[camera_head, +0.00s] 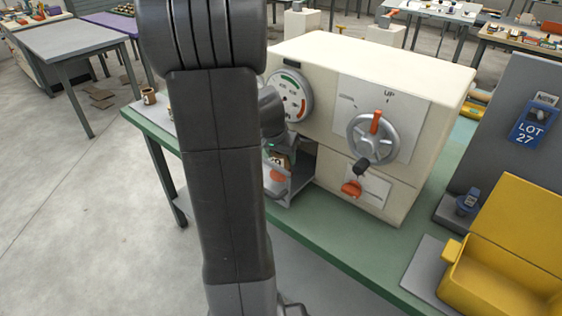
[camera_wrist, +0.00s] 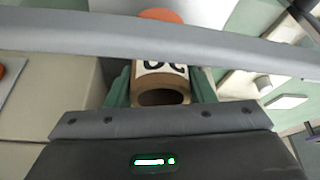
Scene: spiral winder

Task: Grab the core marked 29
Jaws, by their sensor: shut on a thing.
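A brown cardboard core (camera_wrist: 163,97) with a white label bearing dark marks stands out in the wrist view; the label is partly hidden by a grey bar, so I cannot read its number. My gripper (camera_wrist: 160,90) has its green fingers on both sides of this core and is shut on it. In the head view, my gripper (camera_head: 280,160) is at the open bay of the cream machine (camera_head: 390,75), mostly hidden behind my arm. Another brown core (camera_head: 148,96) stands on the green bench (camera_head: 345,260), left of my arm; no number is readable on it.
The grey bar (camera_wrist: 200,38) crosses close above the core. The machine's front has a dial (camera_head: 289,95), a handwheel (camera_head: 373,138) and an orange knob (camera_head: 351,188). A yellow bin (camera_head: 500,275) and a LOT 27 sign (camera_head: 531,128) stand at right. Open floor lies left.

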